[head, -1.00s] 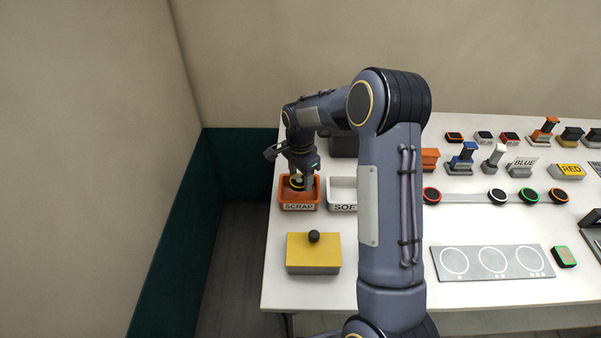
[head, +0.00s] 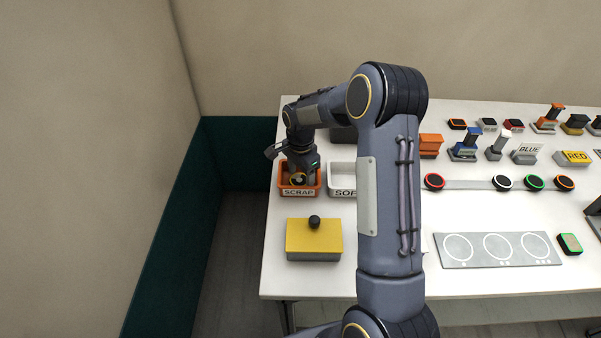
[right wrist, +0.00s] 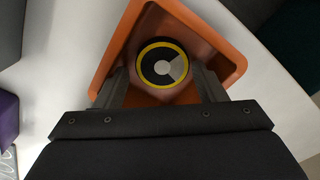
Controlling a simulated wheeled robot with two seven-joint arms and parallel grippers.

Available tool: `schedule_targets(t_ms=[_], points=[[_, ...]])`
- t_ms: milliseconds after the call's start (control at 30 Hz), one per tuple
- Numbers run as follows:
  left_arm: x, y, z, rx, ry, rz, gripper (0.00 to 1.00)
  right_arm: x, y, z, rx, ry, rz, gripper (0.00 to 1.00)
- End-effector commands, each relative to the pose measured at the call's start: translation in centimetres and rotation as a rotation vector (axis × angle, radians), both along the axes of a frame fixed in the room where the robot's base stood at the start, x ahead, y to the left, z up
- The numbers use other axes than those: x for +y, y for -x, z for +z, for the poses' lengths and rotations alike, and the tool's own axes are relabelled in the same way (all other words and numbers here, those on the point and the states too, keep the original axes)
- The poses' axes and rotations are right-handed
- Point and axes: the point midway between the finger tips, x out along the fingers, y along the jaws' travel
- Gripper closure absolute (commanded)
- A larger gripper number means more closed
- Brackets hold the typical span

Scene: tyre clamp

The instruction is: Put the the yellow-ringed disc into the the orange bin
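The yellow-ringed disc (right wrist: 162,65) is black and grey with a yellow rim. In the right wrist view it lies flat inside the orange bin (right wrist: 232,52), at the bottom. In the head view the bin, marked SCRAP (head: 299,192), stands at the table's left edge, and the disc (head: 298,180) shows partly under the gripper. My right gripper (right wrist: 162,88) reaches down into the bin. Its fingers are apart on either side of the disc, with gaps visible between them and the rim. My left gripper is not in view.
A white bin (head: 342,180) stands right beside the orange one. A yellow-topped box with a black knob (head: 314,238) is in front. Several ringed discs, a grey plate with circles (head: 497,262) and labelled blocks lie to the right. My right arm hides the table's middle.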

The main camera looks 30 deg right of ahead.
Motion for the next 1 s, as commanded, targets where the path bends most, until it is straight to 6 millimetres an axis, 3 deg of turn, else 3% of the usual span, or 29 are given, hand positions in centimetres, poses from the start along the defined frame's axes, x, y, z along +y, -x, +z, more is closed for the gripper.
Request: schedule_targets(t_ms=[267, 700, 1000], points=[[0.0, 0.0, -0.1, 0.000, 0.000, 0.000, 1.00, 0.0, -0.4, 0.4, -0.013, 0.001, -0.001, 0.22], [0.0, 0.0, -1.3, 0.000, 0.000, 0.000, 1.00, -0.1, -0.2, 6.9, -0.013, 0.002, -0.001, 0.22], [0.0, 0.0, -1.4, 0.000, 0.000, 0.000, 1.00, 0.0, 0.1, 8.1, -0.007, -0.001, 0.005, 0.22]])
